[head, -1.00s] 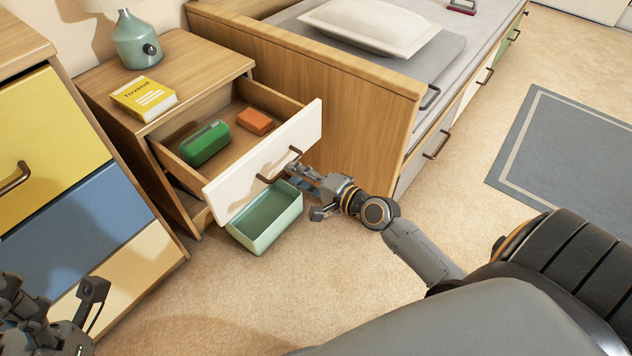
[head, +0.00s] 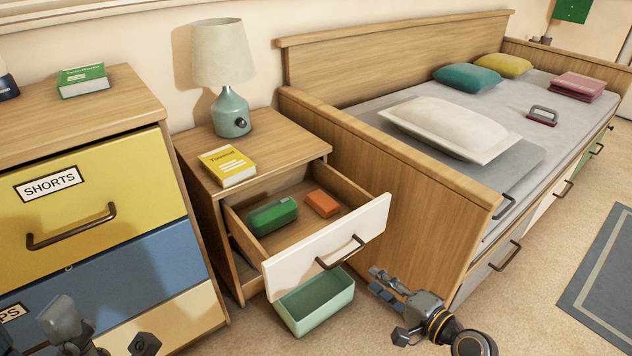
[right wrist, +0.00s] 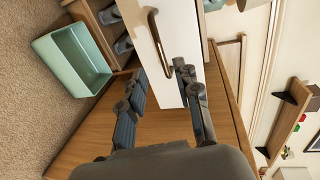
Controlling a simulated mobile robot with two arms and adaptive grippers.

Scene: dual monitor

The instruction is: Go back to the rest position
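My right gripper (head: 376,281) is open and empty, just right of the white drawer front (head: 300,268) of the nightstand. Its two spread fingers also show in the right wrist view (right wrist: 165,92), with the drawer's handle (right wrist: 158,45) beyond them. In the head view a gap lies between the fingers and that handle (head: 340,253). My left gripper (head: 105,335) is at the bottom left edge, in front of the dresser. It is partly cut off, and I cannot tell its opening.
The open drawer holds a green case (head: 272,215) and an orange block (head: 322,204). A mint bin (head: 316,308) stands on the floor beneath it. A dresser (head: 120,215) is left, a bed (head: 400,190) right.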

